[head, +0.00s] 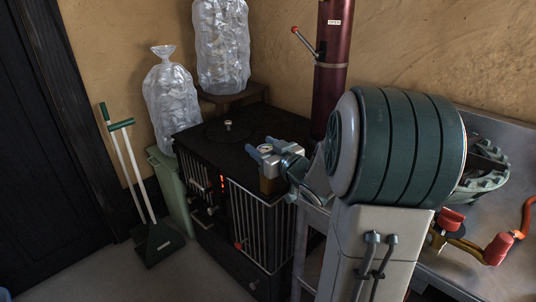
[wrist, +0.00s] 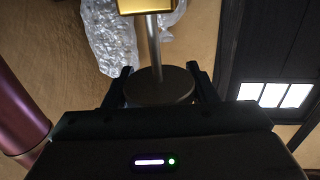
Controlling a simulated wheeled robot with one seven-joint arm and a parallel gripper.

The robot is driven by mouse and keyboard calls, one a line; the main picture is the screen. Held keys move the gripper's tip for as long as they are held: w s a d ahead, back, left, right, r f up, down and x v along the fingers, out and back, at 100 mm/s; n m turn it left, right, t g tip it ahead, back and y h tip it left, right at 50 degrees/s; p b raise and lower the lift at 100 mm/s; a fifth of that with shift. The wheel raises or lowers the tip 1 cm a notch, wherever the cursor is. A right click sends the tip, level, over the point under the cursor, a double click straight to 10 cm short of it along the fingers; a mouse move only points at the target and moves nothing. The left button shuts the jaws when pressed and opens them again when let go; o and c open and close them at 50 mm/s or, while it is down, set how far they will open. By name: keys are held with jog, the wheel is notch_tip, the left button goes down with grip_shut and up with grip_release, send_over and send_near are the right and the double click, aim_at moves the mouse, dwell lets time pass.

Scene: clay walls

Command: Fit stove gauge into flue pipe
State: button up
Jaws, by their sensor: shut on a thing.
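My gripper (head: 262,149) is above the front right part of the black stove's top. It is shut on the stove gauge (head: 266,150), whose small round face shows between the fingers. In the wrist view the gauge (wrist: 160,84) is a dark disc between the two fingers, with a grey metal stem running up to a gold block at the top edge. The flue pipe (head: 331,75) is dark red and upright behind the stove, apart from the gauge. It also shows at the left of the wrist view (wrist: 18,118). I cannot make out a hole in it.
The black stove (head: 190,140) has a barred front and a small knob on top. A red-tipped lever (head: 304,41) sticks out left from the pipe. Bags of ice-like lumps (head: 222,45) stand behind. A metal bench (head: 475,265) with tools is at right.

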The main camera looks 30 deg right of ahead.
notch_tip(320, 180, up, 7)
jog(key=p, duration=0.3)
jog(key=shift+s+a, duration=0.1)
jog(key=shift+a, duration=0.05)
jog(key=shift+d+r+p, duration=0.25)
jog(key=shift+r+p, duration=1)
jog(key=shift+p, duration=0.05)
jog(key=shift+a+r+p, duration=0.2)
jog(key=shift+r+p, duration=2.3)
jog(key=shift+r, duration=0.3)
